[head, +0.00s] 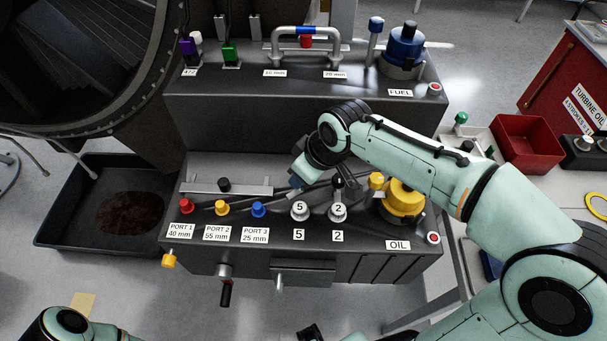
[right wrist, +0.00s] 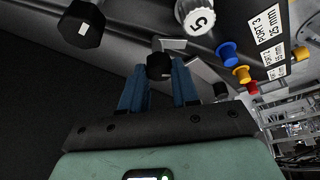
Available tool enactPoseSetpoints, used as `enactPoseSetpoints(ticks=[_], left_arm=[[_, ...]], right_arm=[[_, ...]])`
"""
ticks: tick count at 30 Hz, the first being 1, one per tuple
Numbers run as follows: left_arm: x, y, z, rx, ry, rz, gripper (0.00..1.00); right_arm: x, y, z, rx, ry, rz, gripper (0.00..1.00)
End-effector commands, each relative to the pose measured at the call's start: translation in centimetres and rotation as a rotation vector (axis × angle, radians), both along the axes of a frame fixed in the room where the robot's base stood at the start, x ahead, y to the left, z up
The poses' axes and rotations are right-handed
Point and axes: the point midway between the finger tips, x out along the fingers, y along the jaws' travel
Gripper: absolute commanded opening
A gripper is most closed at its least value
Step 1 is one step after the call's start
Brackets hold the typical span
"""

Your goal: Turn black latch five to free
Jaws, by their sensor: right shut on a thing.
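The white dial marked 5 (head: 299,211) stands on the lower dark bench above a label 5. My right gripper (head: 296,182) is low behind that dial, its blue fingertips partly hidden by my wrist. In the right wrist view the blue fingers (right wrist: 160,88) are shut on a small black knob, which I take as black latch five (right wrist: 158,65). A grey metal bracket shows just beyond it. The white dial 5 (right wrist: 196,16) also shows there, close by and apart from the fingers. The latch is hidden in the head view. My left gripper is not seen.
White dial 2 (head: 338,212) and a yellow oil cap (head: 404,202) stand right of dial 5. Red (head: 186,206), yellow (head: 222,208) and blue (head: 258,209) port plugs stand left. A large black knob (right wrist: 80,25) is beside the fingers. The upper bench rises behind.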

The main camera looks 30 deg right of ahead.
Motion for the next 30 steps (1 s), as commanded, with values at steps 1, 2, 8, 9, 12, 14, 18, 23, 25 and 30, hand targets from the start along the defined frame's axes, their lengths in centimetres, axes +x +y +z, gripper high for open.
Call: enactPoseSetpoints(ticks=[1, 2, 8, 9, 12, 14, 18, 23, 25, 30], left_arm=[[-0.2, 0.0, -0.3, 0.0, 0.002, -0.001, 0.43], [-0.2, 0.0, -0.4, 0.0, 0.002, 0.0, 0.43], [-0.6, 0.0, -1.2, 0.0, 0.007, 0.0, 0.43], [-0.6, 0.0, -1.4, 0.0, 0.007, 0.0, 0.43], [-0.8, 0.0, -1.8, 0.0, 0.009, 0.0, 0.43], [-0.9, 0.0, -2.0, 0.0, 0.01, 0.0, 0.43], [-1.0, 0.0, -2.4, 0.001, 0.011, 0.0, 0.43], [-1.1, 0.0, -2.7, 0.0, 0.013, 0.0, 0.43], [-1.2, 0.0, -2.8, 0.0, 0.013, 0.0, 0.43], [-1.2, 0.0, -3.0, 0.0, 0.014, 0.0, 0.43]], right_arm=[[0.0, 0.0, 0.0, -0.002, -0.005, -0.041, 0.0], [0.0, 0.1, 0.0, -0.002, -0.005, -0.07, 0.0], [0.0, 0.2, 0.0, -0.002, -0.004, -0.258, 0.0], [0.0, 0.2, 0.0, -0.002, -0.003, -0.295, 0.0], [0.0, 0.2, 0.0, -0.001, -0.004, -0.382, 0.0], [0.0, 0.3, 0.0, -0.001, -0.004, -0.43, 0.0], [0.0, 0.3, 0.0, 0.0, -0.004, -0.53, 0.0], [0.0, 0.4, 0.1, 0.001, -0.003, -0.616, 0.0], [0.0, 0.4, 0.1, 0.001, -0.003, -0.644, 0.0], [0.0, 0.4, 0.1, 0.002, -0.002, -0.688, 0.0]])
